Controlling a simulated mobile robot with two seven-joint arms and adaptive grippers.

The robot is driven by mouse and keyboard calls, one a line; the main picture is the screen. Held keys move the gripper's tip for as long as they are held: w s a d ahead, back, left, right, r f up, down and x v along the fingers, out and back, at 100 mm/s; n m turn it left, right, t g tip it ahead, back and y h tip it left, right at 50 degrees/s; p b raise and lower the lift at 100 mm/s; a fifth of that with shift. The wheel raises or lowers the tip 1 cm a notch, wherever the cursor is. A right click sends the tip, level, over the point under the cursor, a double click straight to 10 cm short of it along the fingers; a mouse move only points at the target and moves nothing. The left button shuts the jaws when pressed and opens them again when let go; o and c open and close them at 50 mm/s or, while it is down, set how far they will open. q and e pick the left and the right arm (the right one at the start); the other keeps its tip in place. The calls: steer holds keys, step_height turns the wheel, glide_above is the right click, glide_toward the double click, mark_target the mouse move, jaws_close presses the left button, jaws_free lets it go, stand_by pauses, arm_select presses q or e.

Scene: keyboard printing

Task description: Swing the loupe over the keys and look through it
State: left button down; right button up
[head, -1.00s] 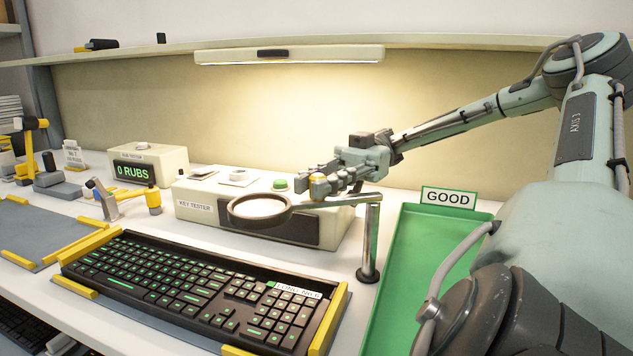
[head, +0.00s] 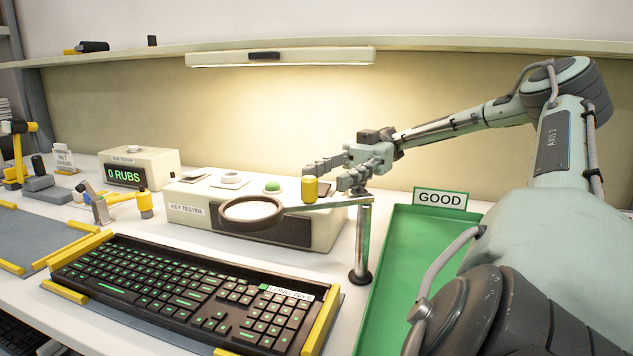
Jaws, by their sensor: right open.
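The loupe (head: 252,210) is a round lens in a dark ring on a pale arm, which joins a metal post (head: 361,240) at the right of the keyboard. In the picture its ring overlaps the front of the key tester, beyond the keyboard's back edge. A yellow knob (head: 309,188) stands on the loupe's arm. The black keyboard (head: 195,290) with green key marks lies in front, between yellow corner stops. My right gripper (head: 314,177) is open, its fingers around or just behind the knob; I cannot tell whether they touch it. My left gripper is not in view.
The key tester (head: 187,210) with a green button stands behind the loupe. A display box (head: 125,174) reads "0 RUBS". A green tray (head: 405,255) marked GOOD lies right of the post. A yellow-handled tool (head: 143,203) stands at the left.

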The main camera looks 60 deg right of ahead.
steer(key=shift+d, duration=0.9)
steer(key=shift+s, duration=0.1)
